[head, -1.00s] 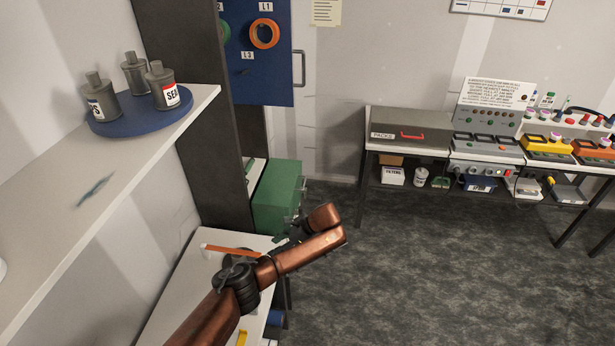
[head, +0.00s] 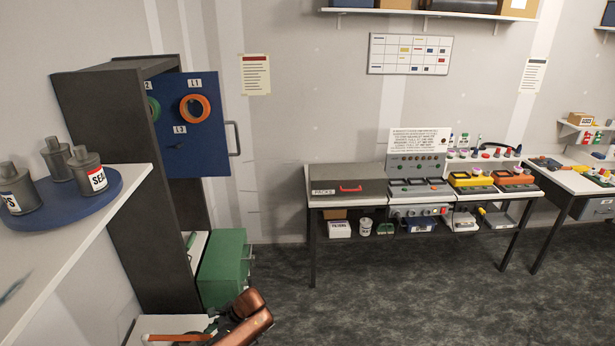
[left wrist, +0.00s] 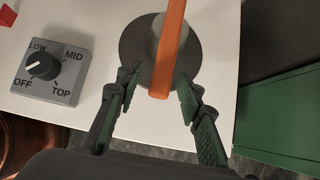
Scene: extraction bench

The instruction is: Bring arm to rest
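My left arm (head: 240,322) shows at the bottom of the head view, bent, copper-coloured. In the left wrist view my left gripper (left wrist: 160,88) is open, its two dark fingers with green pads spread apart. An orange bar (left wrist: 167,50) lies between and beyond the fingers, with gaps on both sides, over a dark round base (left wrist: 133,42) on a white top. Whether the gripper is above the bar or level with it, I cannot tell. The orange bar also shows at the bottom of the head view (head: 175,338). My right gripper is not in view.
A grey dial box (left wrist: 48,72) marked OFF, LOW, MID, TOP stands left of the gripper. A green cabinet (head: 222,268) is close beyond the arm. A shelf (head: 85,245) with a blue round tray (head: 108,190) of bottles is at left. Floor (head: 400,290) towards the bench is clear.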

